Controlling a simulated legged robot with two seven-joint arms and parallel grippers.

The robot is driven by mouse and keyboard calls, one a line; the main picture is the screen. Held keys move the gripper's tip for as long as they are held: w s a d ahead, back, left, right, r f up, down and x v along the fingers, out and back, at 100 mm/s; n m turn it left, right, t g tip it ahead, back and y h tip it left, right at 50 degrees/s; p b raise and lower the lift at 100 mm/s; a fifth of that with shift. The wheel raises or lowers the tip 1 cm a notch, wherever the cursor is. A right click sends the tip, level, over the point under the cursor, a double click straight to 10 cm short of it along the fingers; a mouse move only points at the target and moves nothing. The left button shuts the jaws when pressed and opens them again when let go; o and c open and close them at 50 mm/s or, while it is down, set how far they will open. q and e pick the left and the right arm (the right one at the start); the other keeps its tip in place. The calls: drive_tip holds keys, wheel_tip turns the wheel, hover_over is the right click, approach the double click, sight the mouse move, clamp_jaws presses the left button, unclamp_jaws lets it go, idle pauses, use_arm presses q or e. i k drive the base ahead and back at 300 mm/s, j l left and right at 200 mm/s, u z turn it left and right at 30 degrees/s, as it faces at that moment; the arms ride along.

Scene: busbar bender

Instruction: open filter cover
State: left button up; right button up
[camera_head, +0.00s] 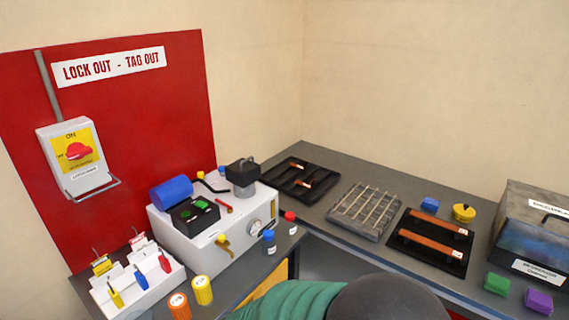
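A white machine box (218,240) stands on the grey bench. On top of it are a blue cylinder (172,191), a black block with green buttons (195,212), a red-handled lever (223,206) and a black square-topped fitting (243,174). A round gauge (257,226) and a yellow valve handle (223,242) are on its front. I cannot tell which part is the filter cover, and no part of the machine looks clearly open. Neither of my grippers shows.
A white tray of padlocks (137,290), orange and yellow bottles (203,289) and small blue (269,241) and red (290,223) bottles surround the machine. Black trays (430,262), a wire grid (364,211) and a metal box (535,235) occupy the right bench.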

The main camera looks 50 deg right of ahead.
sight(243, 172)
drive_tip(key=z, duration=1.35)
drive_tip(key=u, duration=0.45)
